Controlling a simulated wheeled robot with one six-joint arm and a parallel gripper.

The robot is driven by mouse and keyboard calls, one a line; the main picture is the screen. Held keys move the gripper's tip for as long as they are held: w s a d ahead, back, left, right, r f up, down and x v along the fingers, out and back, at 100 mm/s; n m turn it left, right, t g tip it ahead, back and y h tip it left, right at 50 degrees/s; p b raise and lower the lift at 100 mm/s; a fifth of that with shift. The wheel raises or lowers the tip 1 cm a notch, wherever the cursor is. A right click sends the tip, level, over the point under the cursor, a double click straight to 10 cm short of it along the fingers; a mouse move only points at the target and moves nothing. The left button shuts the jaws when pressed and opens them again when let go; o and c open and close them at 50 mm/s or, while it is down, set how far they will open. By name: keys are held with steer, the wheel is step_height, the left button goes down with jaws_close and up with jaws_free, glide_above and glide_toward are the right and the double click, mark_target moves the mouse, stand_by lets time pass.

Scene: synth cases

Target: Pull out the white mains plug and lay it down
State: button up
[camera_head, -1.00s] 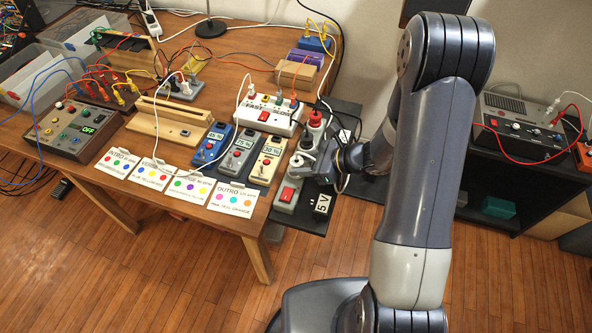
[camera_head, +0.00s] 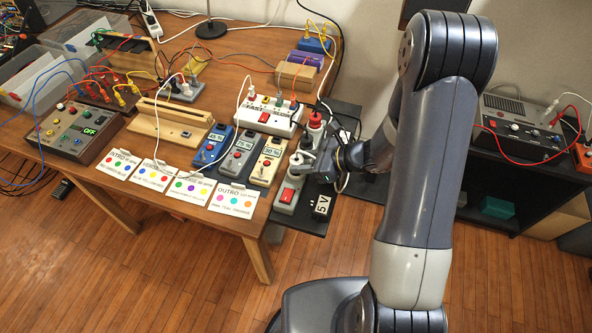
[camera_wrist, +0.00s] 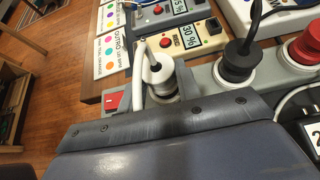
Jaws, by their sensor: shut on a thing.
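The white mains plug (camera_wrist: 158,75) stands upright at the grey power strip (camera_wrist: 205,76), beside the strip's red switch (camera_wrist: 113,100). A white cable leaves its top. The plug also shows small in the head view (camera_head: 297,158). My gripper (camera_head: 325,167) is at the strip from the right and is shut on the white plug. I cannot tell whether the plug's base is fully seated. A black plug (camera_wrist: 238,62) and a red plug (camera_wrist: 307,45) stand farther along the strip.
A black board (camera_head: 310,220) lies under the strip, with a 5 V block (camera_head: 323,205) on it. Boxes with displays and a white multi-switch unit (camera_head: 268,115) crowd the left side. Loose cables hang near my wrist. Cards (camera_head: 233,198) line the table's front edge.

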steer(key=shift+r+p, duration=0.75)
steer(key=shift+r, duration=0.5)
